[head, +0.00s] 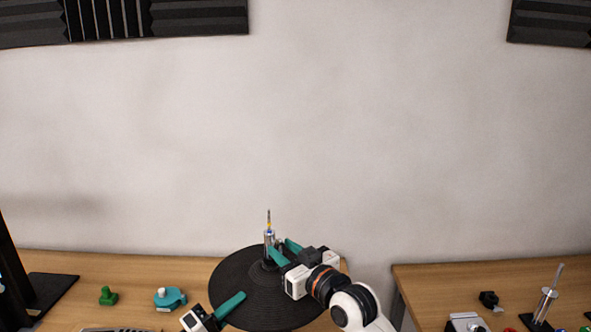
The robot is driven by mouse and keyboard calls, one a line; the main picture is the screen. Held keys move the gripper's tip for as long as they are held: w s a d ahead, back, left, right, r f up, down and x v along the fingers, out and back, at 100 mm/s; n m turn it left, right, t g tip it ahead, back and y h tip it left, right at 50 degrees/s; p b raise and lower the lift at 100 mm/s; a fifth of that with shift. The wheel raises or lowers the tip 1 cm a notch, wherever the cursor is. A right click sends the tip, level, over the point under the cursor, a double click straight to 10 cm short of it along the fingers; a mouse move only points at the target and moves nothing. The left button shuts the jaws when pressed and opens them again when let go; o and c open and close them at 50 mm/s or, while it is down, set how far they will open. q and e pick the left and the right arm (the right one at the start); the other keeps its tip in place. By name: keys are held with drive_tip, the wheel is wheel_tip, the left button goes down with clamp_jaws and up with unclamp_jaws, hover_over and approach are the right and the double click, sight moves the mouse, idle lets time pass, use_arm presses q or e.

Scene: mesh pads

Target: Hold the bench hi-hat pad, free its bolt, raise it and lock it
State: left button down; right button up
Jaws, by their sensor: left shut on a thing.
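The hi-hat pad (235,270) is a round black disc on a rod above the bench. A metal clutch (269,240) with a blue and yellow band stands at its centre on the thin rod. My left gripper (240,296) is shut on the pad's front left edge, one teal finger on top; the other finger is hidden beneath. My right gripper (281,247) is at the clutch from the right, its two teal fingers apart, with a small grey bolt (280,242) between them. I cannot tell if the fingers touch the bolt.
A green knob (107,296) and a teal clamp-like piece (169,298) lie on the bench at the left. A black stand (45,290) is at the far left. A gap separates the right table (430,278), which holds several small parts.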

use_arm(q)
drive_tip(key=shift+r, duration=0.25)
drive_tip(key=shift+a, duration=0.1)
use_arm(e)
drive_tip(key=v, duration=1.2)
use_arm(q)
drive_tip(key=c, duration=1.4)
unclamp_jaws()
drive_tip(key=shift+o, duration=0.2)
drive_tip(key=shift+f, duration=0.15)
